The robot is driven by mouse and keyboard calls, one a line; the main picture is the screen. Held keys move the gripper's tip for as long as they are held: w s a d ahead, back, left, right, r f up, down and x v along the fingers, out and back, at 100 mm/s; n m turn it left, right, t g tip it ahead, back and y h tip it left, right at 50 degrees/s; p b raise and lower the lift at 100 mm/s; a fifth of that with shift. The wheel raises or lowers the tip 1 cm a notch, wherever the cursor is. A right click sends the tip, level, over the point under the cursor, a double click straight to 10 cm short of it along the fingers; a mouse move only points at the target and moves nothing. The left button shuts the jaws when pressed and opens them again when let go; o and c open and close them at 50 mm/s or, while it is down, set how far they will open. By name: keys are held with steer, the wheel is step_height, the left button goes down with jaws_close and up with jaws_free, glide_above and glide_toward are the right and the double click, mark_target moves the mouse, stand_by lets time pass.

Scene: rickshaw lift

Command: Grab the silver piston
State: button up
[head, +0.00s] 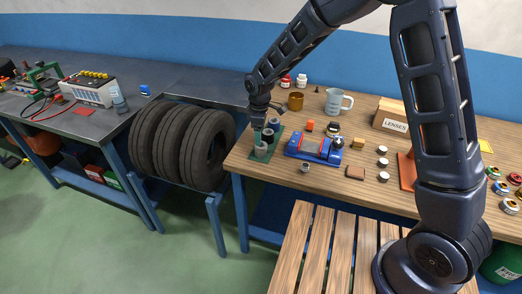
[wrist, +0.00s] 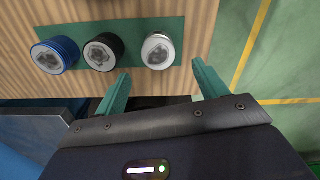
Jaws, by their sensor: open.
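The silver piston (wrist: 158,51) stands on a green mat (wrist: 176,27) near the table edge in the wrist view, at the right end of a row of three. In the head view it is the nearest of the row (head: 261,150). My gripper (wrist: 161,69) is open, its two green fingers spread to the left and right of the silver piston's near side. The fingertips look just short of it, and I cannot tell the height gap. A black piston (wrist: 103,51) and a blue piston (wrist: 55,55) stand to its left.
The wooden table (head: 330,185) also holds a blue device (head: 314,148), a small metal part (head: 305,167), a brown mug (head: 295,101) and a clear jug (head: 338,101). Tires (head: 183,143) sit on a rack left of the table.

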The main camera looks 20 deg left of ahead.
mark_target(261, 149)
step_height(261, 149, down, 7)
steer(key=shift+f, duration=0.2)
steer(key=c, duration=1.1)
